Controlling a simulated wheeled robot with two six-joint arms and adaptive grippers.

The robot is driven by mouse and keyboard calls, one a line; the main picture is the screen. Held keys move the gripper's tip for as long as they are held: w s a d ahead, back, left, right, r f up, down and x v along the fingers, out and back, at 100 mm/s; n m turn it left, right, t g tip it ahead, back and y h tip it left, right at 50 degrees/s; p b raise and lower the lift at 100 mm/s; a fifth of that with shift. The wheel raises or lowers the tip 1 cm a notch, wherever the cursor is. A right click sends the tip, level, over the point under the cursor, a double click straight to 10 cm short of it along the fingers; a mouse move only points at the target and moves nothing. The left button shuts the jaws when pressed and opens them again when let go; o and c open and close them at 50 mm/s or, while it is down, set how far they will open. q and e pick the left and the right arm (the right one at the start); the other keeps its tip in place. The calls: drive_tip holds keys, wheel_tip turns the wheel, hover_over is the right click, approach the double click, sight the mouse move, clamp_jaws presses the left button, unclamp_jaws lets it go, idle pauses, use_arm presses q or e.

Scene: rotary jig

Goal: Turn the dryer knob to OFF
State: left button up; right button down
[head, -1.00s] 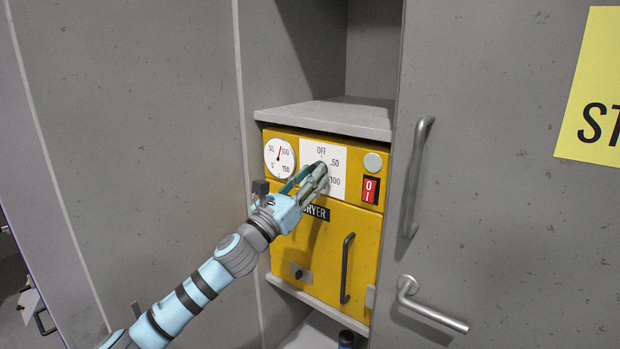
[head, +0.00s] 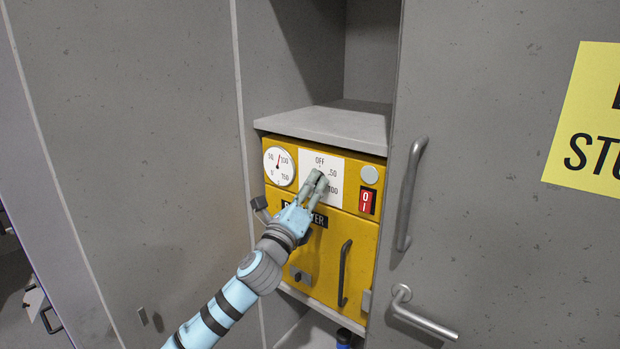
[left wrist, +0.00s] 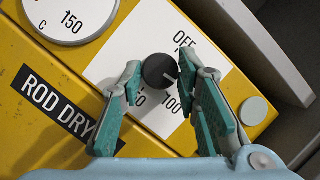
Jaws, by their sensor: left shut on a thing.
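The yellow dryer (head: 328,257) sits in a grey cabinet bay, with a white dial plate marked OFF, 50 and 100 (head: 336,166). The dark round knob (left wrist: 160,71) shows in the left wrist view. Its white pointer line points right and slightly down, between the OFF label (left wrist: 187,40) and the 100 label (left wrist: 172,103); the right finger covers the plate just beyond it. My left gripper (head: 319,182) is shut on the knob, one finger on each side, as the left wrist view (left wrist: 160,78) also shows. In the head view the fingers mostly hide the knob. My right gripper is not in view.
A round gauge (head: 280,166) is left of the dial plate, and a red switch (head: 366,201) is right of it. The dryer door handle (head: 344,272) is below. A tall grey door handle (head: 411,195) and a lever handle (head: 420,313) stand out at right.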

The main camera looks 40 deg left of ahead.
use_arm(q)
drive_tip(key=n+g+p, duration=0.2)
drive_tip(key=n+p, duration=0.1)
drive_tip(key=n, duration=0.2)
drive_tip(key=n+g+p, duration=0.2)
drive_tip(key=n, duration=0.4)
drive_tip(key=r+n+g+p, duration=0.1)
drive_tip(key=n+g+p, duration=0.1)
drive_tip(key=n, duration=0.4)
drive_tip(key=shift+d+y+p, duration=0.15)
drive_tip(key=shift+y+p, duration=0.25)
drive_tip(key=shift+p, duration=0.45)
drive_tip(key=o, duration=1.2)
drive_tip(key=shift+c, duration=0.2)
drive_tip(key=v, duration=0.7)
drive_tip(key=shift+s, duration=0.3)
